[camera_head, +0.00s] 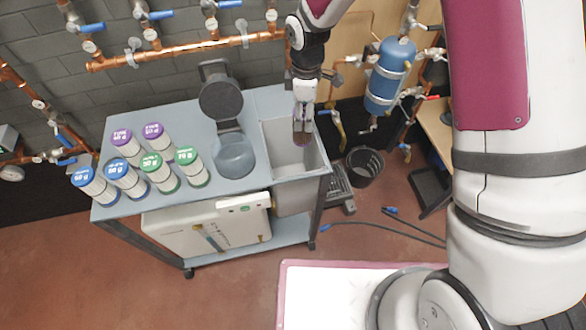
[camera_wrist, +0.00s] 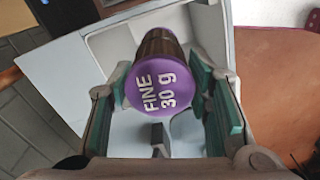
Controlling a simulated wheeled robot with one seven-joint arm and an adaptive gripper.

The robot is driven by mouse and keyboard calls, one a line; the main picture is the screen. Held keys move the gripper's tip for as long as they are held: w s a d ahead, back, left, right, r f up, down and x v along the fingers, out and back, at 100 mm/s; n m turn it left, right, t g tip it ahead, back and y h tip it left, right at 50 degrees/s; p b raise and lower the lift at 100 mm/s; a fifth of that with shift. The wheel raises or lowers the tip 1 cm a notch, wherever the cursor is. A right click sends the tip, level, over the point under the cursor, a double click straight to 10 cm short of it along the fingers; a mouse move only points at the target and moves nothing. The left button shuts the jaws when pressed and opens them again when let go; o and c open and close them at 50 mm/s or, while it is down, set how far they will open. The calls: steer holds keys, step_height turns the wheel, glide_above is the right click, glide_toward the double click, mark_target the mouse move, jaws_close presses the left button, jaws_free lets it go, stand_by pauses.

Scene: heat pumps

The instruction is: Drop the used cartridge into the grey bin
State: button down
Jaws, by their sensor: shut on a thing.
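My gripper (camera_head: 303,128) is over the grey bin (camera_head: 275,135), which is set into the right end of the cart. In the wrist view my gripper (camera_wrist: 170,105) is shut on the used cartridge (camera_wrist: 165,88), a brownish cylinder with a purple end marked "FINE 30 g". The open bin (camera_wrist: 110,38) lies beyond the cartridge in the wrist view.
Several cartridges with purple, green and blue caps (camera_head: 187,156) stand on the cart's left part. An open filter housing (camera_head: 235,155) with its dark lid (camera_head: 221,98) raised stands left of the bin. A black basket (camera_head: 364,166) and a blue tank (camera_head: 388,75) are to the right.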

steer(key=shift+n, duration=0.6)
steer(key=shift+s+a+f+b, duration=0.1)
steer(key=shift+a+f+b, duration=0.15)
steer(key=shift+f, duration=0.8)
steer(key=shift+s+a+f+b, duration=0.1)
steer(key=shift+a+f+b, duration=0.15)
steer(key=shift+f, duration=0.85)
steer(key=shift+a+f+b, duration=0.15)
steer(key=shift+f+b, duration=0.1)
steer(key=shift+f, duration=0.8)
steer(key=c, duration=0.8)
jaws_free()
steer(key=shift+o, duration=0.2)
steer(key=shift+r, duration=0.1)
step_height(320, 180, up, 11)
steer(key=shift+r, duration=0.4)
